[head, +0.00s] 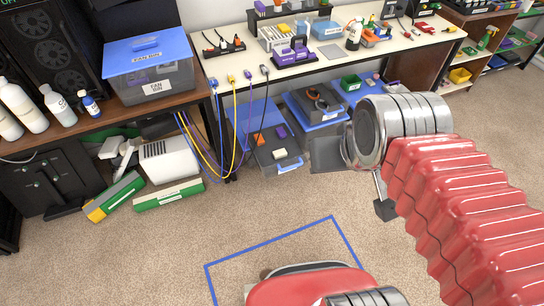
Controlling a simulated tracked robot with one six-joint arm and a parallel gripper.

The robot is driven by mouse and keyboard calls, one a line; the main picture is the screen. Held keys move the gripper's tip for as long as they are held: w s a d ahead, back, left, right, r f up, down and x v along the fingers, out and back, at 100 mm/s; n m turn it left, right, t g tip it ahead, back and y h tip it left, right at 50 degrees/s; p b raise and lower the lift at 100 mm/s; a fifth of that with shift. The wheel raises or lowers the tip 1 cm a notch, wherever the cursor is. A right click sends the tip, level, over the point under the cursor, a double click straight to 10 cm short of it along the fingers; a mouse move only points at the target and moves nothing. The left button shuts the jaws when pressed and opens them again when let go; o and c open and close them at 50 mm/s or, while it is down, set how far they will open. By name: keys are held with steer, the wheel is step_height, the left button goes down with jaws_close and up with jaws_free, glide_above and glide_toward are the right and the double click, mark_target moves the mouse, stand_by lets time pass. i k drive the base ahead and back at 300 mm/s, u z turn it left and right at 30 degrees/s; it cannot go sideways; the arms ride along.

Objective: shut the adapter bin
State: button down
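No label reading "adapter" is legible in the head view.
A lidded fan bin (152,88) stands on the brown desk at left. Blue, yellow and dark cables (233,120) hang by the left bin. A white box (168,160) and green-and-white boxes lie on the carpet. The carpet in front of the bins is open.

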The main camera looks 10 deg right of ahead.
mark_target(269, 168)
steer(key=u, duration=0.55)
steer(key=i, duration=0.85)
steer(key=u, duration=0.5)
